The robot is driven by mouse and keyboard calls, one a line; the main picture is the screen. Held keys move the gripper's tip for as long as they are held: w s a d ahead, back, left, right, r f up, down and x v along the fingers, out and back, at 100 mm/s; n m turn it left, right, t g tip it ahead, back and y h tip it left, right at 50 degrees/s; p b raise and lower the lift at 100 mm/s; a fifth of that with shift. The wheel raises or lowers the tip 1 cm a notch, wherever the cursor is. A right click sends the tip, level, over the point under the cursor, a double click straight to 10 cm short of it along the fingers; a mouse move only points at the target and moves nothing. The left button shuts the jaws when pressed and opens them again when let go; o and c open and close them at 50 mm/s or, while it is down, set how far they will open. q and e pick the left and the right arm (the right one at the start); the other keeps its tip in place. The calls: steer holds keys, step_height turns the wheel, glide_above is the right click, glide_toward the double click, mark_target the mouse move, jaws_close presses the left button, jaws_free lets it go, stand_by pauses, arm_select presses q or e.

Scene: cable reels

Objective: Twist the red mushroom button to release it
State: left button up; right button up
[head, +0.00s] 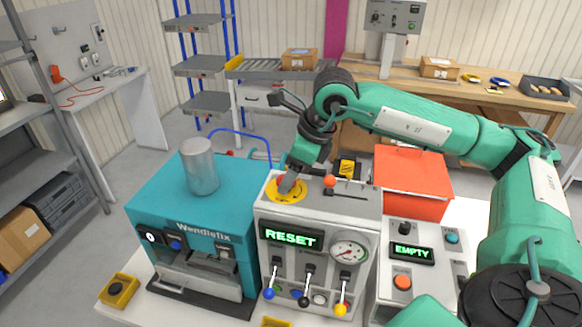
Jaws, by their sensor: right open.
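The red mushroom button (283,180) sits on a round yellow plate (287,193) on top of the grey control box (349,204). The display on the box's front reads RESET (291,237). My left gripper is not in view.
A teal machine (190,210) with a metal cylinder stands left of the box. A red-orange bin (411,180) and a panel reading EMPTY (411,252) are on the right. An orange-red knob (330,181) stands beside my gripper. Levers (308,285) stick out from the box's front.

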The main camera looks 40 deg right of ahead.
steer(key=shift+f, duration=0.15)
steer(key=c, duration=1)
steer(key=shift+a+f+m+b, duration=0.1)
steer(key=shift+f+m+b, duration=0.15)
steer(key=shift+b, duration=0.55)
steer(key=m+h+b, duration=0.1)
steer(key=m+b, duration=0.2)
steer(key=shift+a+t+b, duration=0.15)
steer(key=shift+t+b, duration=0.2)
steer(key=shift+t, duration=0.05)
steer(key=shift+a+r+m+h+b, duration=0.15)
steer(key=shift+m+h+b, duration=0.35)
steer(key=shift+m+b, duration=0.5)
steer(key=shift+r+m+h+b, duration=0.15)
steer(key=shift+m+h+b, duration=0.25)
steer(key=shift+m, duration=0.75)
